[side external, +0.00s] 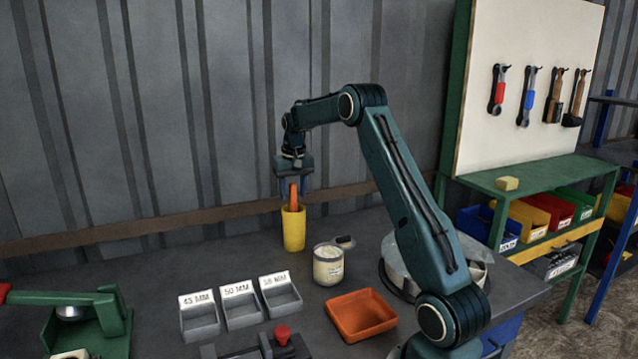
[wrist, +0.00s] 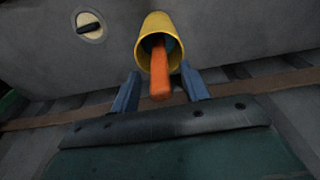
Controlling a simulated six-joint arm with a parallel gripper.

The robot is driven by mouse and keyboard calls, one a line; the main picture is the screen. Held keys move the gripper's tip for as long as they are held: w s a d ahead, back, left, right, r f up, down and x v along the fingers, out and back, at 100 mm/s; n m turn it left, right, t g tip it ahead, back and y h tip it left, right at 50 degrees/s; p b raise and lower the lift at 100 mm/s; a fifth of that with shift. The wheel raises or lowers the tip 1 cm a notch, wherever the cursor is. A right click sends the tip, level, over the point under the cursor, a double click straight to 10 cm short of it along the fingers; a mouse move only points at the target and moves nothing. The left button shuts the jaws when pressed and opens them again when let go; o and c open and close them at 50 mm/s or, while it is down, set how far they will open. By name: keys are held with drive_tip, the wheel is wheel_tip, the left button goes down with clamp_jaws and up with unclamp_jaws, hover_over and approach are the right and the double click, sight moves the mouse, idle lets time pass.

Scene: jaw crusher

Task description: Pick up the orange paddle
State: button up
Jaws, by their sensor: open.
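The orange paddle (side external: 293,196) stands in a yellow cup (side external: 294,230) on the bench, its handle sticking up out of the rim. In the wrist view the paddle (wrist: 160,75) points toward the camera out of the yellow cup (wrist: 152,28). My gripper (side external: 293,187) is above the cup with its fingers pointing down. In the wrist view the two blue fingers of my gripper (wrist: 161,88) are open, one on each side of the paddle handle. The paddle's lower end is hidden inside the cup.
Three grey trays (side external: 241,308) and an orange tray (side external: 361,316) lie nearer the front. A green press (side external: 90,325) is at the left. The corrugated wall is close behind the cup.

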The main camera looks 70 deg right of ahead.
drive_tip(key=shift+w+f, duration=0.1)
drive_tip(key=shift+f, duration=1.1)
clamp_jaws()
